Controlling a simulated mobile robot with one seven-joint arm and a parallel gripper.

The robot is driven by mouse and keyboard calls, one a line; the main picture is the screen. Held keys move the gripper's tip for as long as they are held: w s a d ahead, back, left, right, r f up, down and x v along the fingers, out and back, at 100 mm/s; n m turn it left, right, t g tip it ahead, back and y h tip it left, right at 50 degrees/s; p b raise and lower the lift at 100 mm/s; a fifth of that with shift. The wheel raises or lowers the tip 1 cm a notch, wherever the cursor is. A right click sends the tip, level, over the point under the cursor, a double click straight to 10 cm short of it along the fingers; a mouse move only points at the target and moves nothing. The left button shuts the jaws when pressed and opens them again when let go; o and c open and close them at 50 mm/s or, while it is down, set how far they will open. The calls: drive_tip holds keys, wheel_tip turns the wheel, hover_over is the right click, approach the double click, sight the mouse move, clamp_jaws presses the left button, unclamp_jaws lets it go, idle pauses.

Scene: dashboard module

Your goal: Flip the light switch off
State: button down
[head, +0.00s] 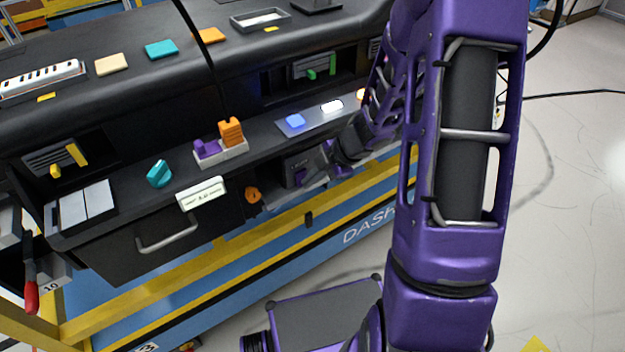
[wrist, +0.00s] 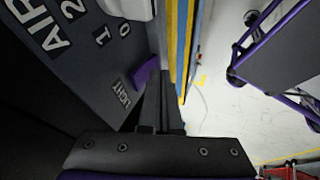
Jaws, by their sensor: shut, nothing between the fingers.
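The light switch (wrist: 146,73) is a small purple rocker or lever on a dark panel beside a "LIGHT" label (wrist: 122,93) in the wrist view. My gripper (wrist: 158,103) is shut and empty, with its dark fingers pointing at the panel. The fingertips are right beside the purple switch and partly cover it; I cannot tell whether they touch. In the head view my gripper (head: 338,162) is at the front face of the dashboard, below the lit buttons.
An "AIR" label (wrist: 50,35) and a white part (wrist: 126,8) lie near the switch. The dashboard shelf holds a lit blue button (head: 296,121), purple and orange sliders (head: 231,133) and a teal knob (head: 159,173). A drawer handle (head: 168,238) sticks out left. Floor (head: 560,200) is open on the right.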

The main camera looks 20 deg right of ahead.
drive_tip(key=shift+w+f+b, duration=0.1)
drive_tip(key=shift+f+b, duration=0.3)
drive_tip(key=shift+b, duration=0.6)
drive_tip(key=shift+w+r+t, duration=0.1)
drive_tip(key=shift+r+t, duration=0.2)
drive_tip(key=shift+r, duration=0.2)
drive_tip(key=shift+r+p, duration=0.7)
drive_tip(key=shift+p, duration=0.4)
